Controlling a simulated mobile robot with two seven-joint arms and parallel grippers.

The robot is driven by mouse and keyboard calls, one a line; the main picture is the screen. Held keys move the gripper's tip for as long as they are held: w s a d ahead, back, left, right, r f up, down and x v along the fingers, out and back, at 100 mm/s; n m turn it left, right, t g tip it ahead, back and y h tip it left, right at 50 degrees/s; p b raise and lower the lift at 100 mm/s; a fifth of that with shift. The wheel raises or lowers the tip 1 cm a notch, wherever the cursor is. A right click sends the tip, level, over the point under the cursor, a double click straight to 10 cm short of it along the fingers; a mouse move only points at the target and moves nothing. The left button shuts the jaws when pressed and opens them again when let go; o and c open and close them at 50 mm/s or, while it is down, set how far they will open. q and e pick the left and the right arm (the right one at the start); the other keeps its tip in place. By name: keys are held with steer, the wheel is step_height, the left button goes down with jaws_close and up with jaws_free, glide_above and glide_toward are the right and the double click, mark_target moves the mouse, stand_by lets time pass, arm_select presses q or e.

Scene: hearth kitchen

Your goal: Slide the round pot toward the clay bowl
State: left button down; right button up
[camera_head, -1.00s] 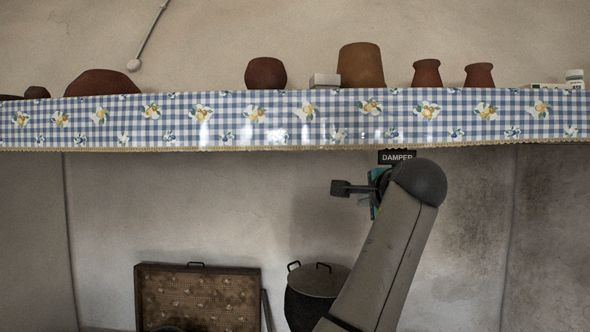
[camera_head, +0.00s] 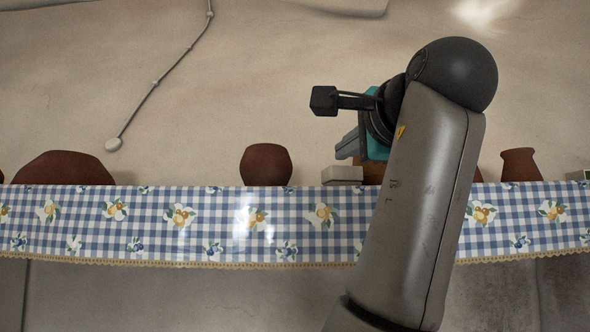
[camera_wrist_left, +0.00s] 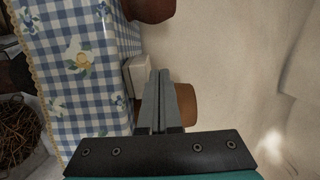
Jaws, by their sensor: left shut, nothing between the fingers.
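The round pot (camera_head: 266,165) is dark reddish-brown and stands upright on the cloth-edged shelf. The clay bowl (camera_head: 64,169), wide and rounded, sits farther left, with a clear gap between them. My left gripper (camera_head: 346,148) is shut and empty, to the right of the round pot and apart from it, near the small white block (camera_head: 343,174). In the left wrist view its fingertips (camera_wrist_left: 159,72) are together beside the white block (camera_wrist_left: 136,77). The round pot (camera_wrist_left: 149,8) shows partly at the top there. The bowl is not seen in that view. My right gripper is not in view.
A larger tan-brown pot (camera_wrist_left: 187,103) is close behind my fingers, mostly hidden by my arm in the head view. A small clay jar (camera_head: 520,165) stands to the right. The checked cloth (camera_head: 140,225) hangs over the shelf edge. A cord hangs on the wall above.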

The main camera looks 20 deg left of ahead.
mark_target(335, 166)
arm_select(q)
steer(key=p+x, duration=0.2)
steer(key=x, duration=0.2)
steer(key=shift+w+a+r, duration=0.15)
steer(key=shift+w+r, duration=0.05)
steer(key=shift+w, duration=0.1)
steer(key=p+x, duration=0.2)
steer(key=x, duration=0.3)
steer(key=shift+w+a+p, duration=0.3)
steer(key=shift+p, duration=0.1)
steer(key=shift+s+a+f, duration=0.1)
steer(key=shift+s+a, duration=0.15)
steer(key=shift+a, duration=0.2)
steer(key=shift+s+a+f, duration=0.1)
steer(key=shift+s+a, duration=0.15)
steer(key=shift+a, duration=0.2)
steer(key=shift+s+a, duration=0.2)
steer(key=shift+a, duration=0.6)
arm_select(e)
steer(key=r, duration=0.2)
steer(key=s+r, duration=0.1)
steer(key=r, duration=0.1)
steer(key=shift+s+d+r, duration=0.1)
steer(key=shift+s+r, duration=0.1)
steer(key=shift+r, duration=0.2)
arm_select(q)
steer(key=shift+s, duration=0.1)
